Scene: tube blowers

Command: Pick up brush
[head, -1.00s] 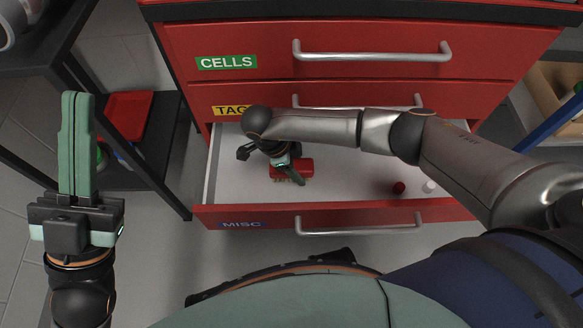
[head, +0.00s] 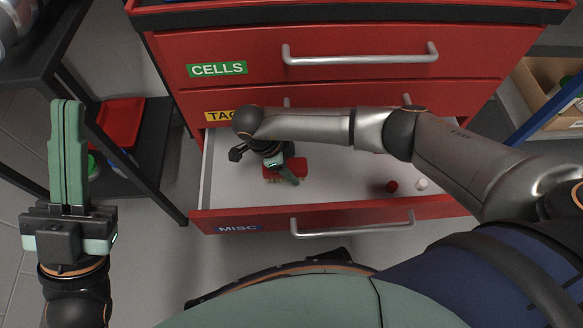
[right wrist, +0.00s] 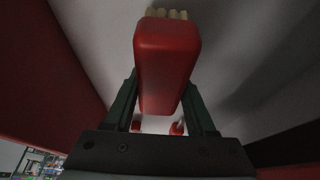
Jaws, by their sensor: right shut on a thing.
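The brush (head: 299,166) has a red body and pale tan bristles and is in the open MISC drawer (head: 330,212) in the head view. My right gripper (head: 286,176) reaches down into the drawer and is shut on the brush. In the right wrist view the brush (right wrist: 167,62) sits between my green fingers (right wrist: 160,108), bristles toward the top. The frames do not clearly show whether it is off the drawer floor. My arm and gripper hide part of it in the head view. My left gripper (head: 68,104) is shut and empty, at the left outside the drawer.
A small red item (head: 392,187) and a white item (head: 422,184) lie in the drawer's right part. The red cabinet's CELLS drawer (head: 350,75) is closed above.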

